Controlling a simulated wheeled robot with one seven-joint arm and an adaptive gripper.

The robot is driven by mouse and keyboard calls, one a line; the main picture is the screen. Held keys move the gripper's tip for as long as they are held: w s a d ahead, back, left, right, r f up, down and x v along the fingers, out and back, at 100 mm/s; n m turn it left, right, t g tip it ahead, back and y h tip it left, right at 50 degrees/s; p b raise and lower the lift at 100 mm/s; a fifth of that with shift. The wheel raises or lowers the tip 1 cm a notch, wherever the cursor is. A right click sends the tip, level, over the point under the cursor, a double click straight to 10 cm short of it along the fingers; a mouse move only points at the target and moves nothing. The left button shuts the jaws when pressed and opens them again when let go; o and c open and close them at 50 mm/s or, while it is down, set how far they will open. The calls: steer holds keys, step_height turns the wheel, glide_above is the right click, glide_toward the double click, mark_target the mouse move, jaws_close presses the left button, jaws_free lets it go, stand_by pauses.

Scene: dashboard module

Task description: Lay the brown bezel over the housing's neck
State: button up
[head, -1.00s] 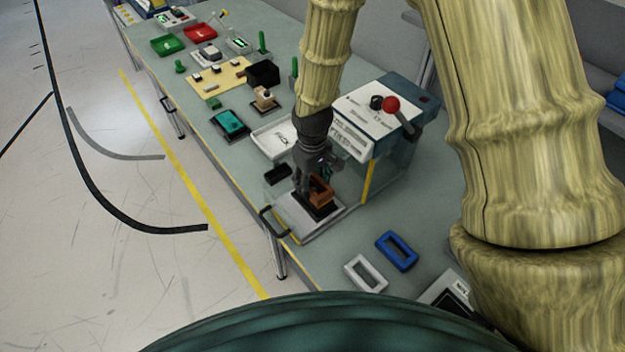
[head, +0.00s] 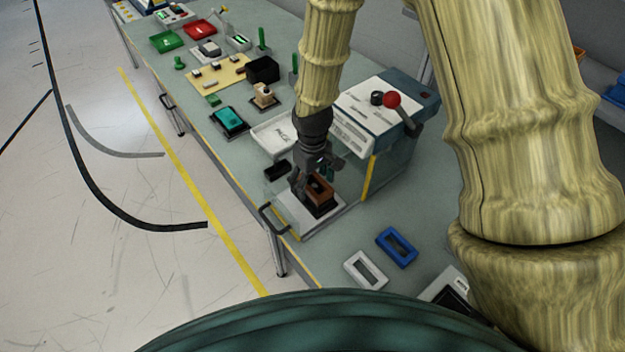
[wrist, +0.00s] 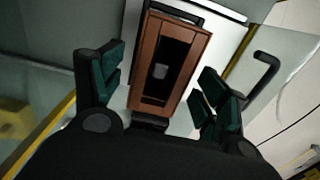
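The brown bezel (head: 321,188) lies on top of the black housing (head: 322,209), and also shows in the wrist view (wrist: 145,65). Through its opening I see a dark interior with a small light-grey piece. Black parts of the housing (wrist: 150,120) stick out past both short ends of the bezel. I cannot tell whether the bezel sits fully down around the neck. My gripper (head: 317,175) is just above it. In the wrist view its green-padded fingers (wrist: 160,90) stand apart on either side of the bezel, with gaps on both sides.
The housing stands on a white plate (head: 300,228) beside a black handle (head: 269,221). A machine with a red knob (head: 391,100) rises close on the right. A blue frame (head: 397,247) and a white frame (head: 366,270) lie nearer. A white tray (head: 270,137) is behind.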

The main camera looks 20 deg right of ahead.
steer(key=shift+r, duration=0.1)
step_height(320, 180, up, 12)
stand_by(0.8)
stand_by(0.5)
